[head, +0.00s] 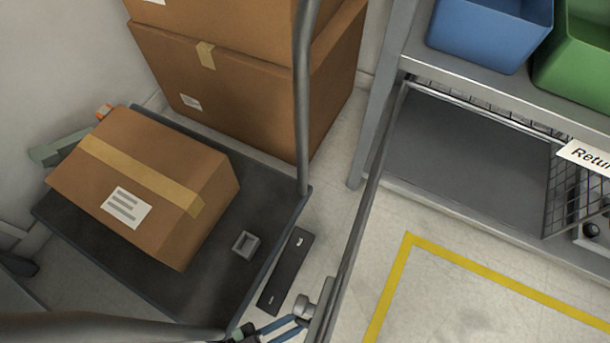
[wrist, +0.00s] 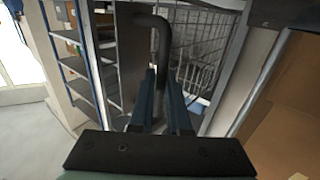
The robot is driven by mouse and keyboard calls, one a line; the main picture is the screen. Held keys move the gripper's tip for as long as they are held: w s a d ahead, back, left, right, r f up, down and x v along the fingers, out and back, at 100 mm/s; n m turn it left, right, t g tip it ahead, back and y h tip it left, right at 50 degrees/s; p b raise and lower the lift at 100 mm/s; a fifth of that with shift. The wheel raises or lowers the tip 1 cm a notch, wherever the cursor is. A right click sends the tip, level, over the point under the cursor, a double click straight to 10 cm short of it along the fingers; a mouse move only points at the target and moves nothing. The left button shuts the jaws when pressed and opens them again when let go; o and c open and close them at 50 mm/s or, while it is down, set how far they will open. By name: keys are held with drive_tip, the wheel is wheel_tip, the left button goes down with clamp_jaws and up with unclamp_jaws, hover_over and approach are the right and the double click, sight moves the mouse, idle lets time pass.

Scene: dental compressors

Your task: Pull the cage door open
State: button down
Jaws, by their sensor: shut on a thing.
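The cage door (head: 358,215) shows nearly edge-on in the head view as a long thin grey frame. It stands swung out from the cage below the shelf, and the cage's grey floor (head: 455,150) is visible. In the wrist view the door's wire mesh (wrist: 200,55) is behind the fingers. The dark bent handle (wrist: 158,35) runs down between the fingertips. My gripper (head: 297,320) is at the door's near end, at the bottom of the head view. Its blue fingers (wrist: 163,85) are shut on the handle; the exact contact is partly hidden.
A dark cart (head: 190,310) carrying a cardboard box (head: 150,180) stands left of the door, its upright handle (head: 303,90) close by. Stacked boxes (head: 250,100) are behind. Blue (head: 490,30) and green (head: 575,60) bins sit above the cage. Yellow-marked floor (head: 450,300) right of the door is clear.

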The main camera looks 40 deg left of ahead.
drive_tip(key=shift+a, duration=0.15)
drive_tip(key=c, duration=0.9)
unclamp_jaws()
